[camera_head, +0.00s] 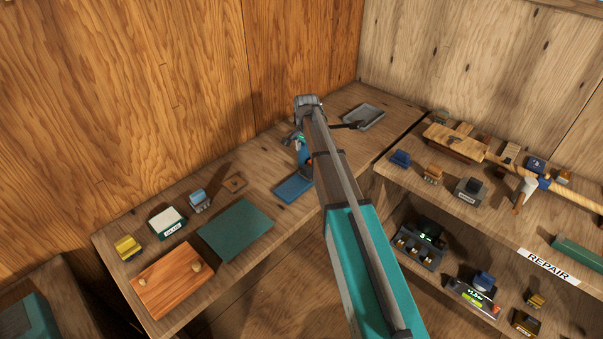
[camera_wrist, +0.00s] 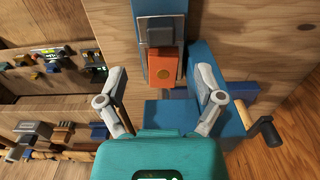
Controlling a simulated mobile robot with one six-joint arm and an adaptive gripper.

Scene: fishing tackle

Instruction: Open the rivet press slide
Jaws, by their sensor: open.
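The rivet press is blue; its base plate (camera_head: 293,188) shows in the head view, and the upper part is mostly behind my arm. In the wrist view the blue press body (camera_wrist: 198,62) has an upright with an orange block (camera_wrist: 166,72) bearing a small yellow round mark. A dark grey block (camera_wrist: 160,37) sits against the orange one. A dark-handled lever (camera_wrist: 262,132) sticks out at the right. My gripper (camera_wrist: 164,76) is open, one finger on each side of the orange block in the picture. Whether either finger touches the press I cannot tell.
A grey tray (camera_head: 364,117) lies at the bench's far end. A green mat (camera_head: 235,229), a wooden board (camera_head: 172,280) and small boxes lie at the left. Shelves marked REPAIR (camera_head: 547,264) hold several tools at the right. Wooden walls rise behind the bench.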

